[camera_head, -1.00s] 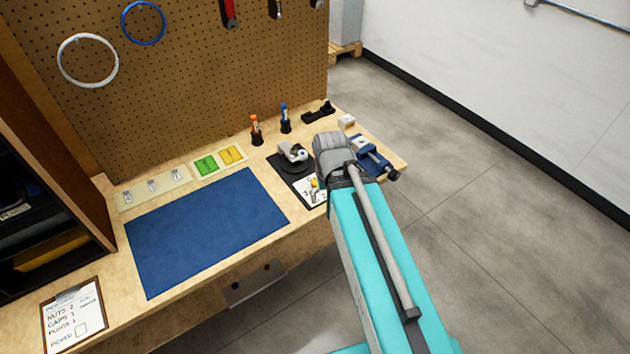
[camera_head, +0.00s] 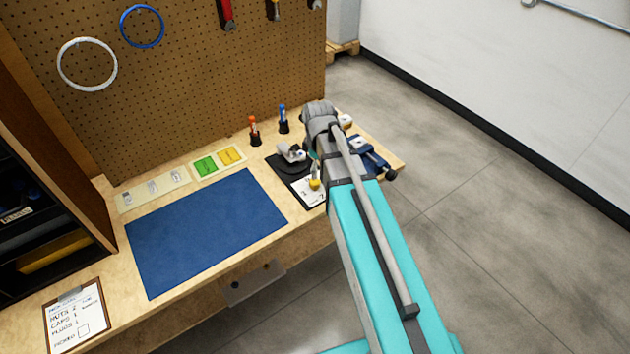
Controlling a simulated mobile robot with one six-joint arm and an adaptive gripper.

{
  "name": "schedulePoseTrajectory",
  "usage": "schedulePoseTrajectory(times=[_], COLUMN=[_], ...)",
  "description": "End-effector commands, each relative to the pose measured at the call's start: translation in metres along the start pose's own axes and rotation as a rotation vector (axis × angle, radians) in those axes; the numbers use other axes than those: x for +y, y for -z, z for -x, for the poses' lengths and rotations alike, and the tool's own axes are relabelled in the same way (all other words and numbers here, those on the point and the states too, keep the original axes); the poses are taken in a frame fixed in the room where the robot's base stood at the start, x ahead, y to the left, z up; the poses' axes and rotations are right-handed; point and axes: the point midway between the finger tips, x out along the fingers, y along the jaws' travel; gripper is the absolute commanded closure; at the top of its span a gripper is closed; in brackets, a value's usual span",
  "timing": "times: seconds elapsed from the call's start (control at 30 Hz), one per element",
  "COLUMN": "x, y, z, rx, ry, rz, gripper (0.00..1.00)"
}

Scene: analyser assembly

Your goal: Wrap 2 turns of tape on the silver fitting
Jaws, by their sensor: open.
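My arm reaches over the right end of the bench, with its grey wrist (camera_head: 321,118) in front of the back right area. My gripper is hidden behind the wrist and arm. A grey and white device (camera_head: 291,153), perhaps the tape holder, stands on a black pad (camera_head: 276,163) just left of my wrist. A small yellow piece (camera_head: 315,184) shows over a white card (camera_head: 305,194) beside my arm. A blue vise (camera_head: 372,160) is partly hidden to the right of the arm. I cannot make out the silver fitting for certain.
A blue mat (camera_head: 205,232) lies clear in the middle of the bench.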

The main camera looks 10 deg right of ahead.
Motion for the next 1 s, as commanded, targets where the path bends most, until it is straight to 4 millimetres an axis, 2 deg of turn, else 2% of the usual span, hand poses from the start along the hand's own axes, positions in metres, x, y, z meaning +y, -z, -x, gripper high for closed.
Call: schedulePoseTrajectory(times=[0.03, 0.2, 0.4, 0.57, 1.0], x=[0.01, 0.03, 0.044, 0.047, 0.047], y=[0.005, 0.016, 0.024, 0.025, 0.025], z=[0.002, 0.006, 0.008, 0.008, 0.007], rx=[0.0, 0.0, 0.0, 0.0, 0.0], ry=[0.0, 0.0, 0.0, 0.0, 0.0], rz=[0.063, 0.287, 0.465, 0.519, 0.521], gripper=[0.12, 0.12, 0.12, 0.12, 0.12])
